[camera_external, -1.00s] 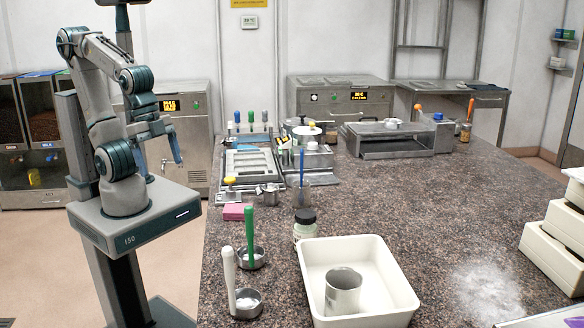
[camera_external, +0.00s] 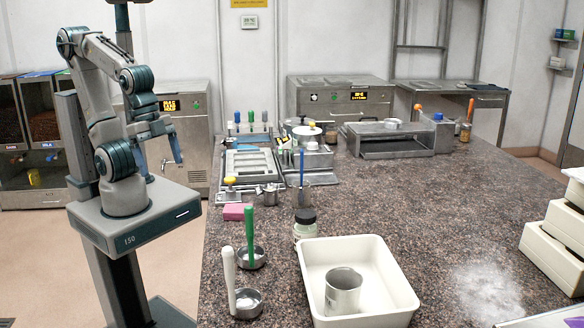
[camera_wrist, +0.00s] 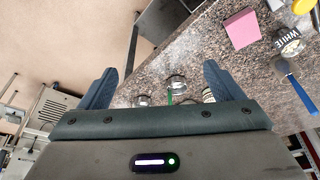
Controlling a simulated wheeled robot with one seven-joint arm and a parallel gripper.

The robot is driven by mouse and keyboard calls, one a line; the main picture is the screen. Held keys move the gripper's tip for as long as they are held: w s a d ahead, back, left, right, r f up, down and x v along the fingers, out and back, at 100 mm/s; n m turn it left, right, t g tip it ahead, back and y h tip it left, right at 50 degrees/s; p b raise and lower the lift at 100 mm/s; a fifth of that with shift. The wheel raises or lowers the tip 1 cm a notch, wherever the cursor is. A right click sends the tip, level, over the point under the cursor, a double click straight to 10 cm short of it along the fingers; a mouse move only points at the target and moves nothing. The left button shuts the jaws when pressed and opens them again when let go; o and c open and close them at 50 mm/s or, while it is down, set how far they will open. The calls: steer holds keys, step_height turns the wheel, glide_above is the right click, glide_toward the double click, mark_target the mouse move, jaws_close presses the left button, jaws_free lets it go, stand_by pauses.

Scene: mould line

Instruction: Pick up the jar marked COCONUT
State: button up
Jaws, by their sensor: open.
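A jar with a dark lid and pale contents (camera_external: 305,229) stands upright on the speckled counter, against the back left of a white tub. Its label cannot be read, so I cannot tell if it is the COCONUT jar. My gripper (camera_external: 172,150) is raised beyond the counter's left edge, well apart from the jar. In the wrist view my gripper (camera_wrist: 158,80) is open with nothing between its two blue fingers. A small pale shape by the right finger there may be the jar, partly hidden.
The white tub (camera_external: 403,297) holds a metal cup (camera_external: 343,291). Metal scoops with a green handle (camera_external: 250,240) and a white handle (camera_external: 230,278) lie left of the jar. A pink block (camera_external: 236,212) lies behind. The counter's right middle is clear; pale crates (camera_external: 560,255) stand at right.

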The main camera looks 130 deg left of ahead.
stand_by(0.4)
steer(key=shift+c, duration=0.7)
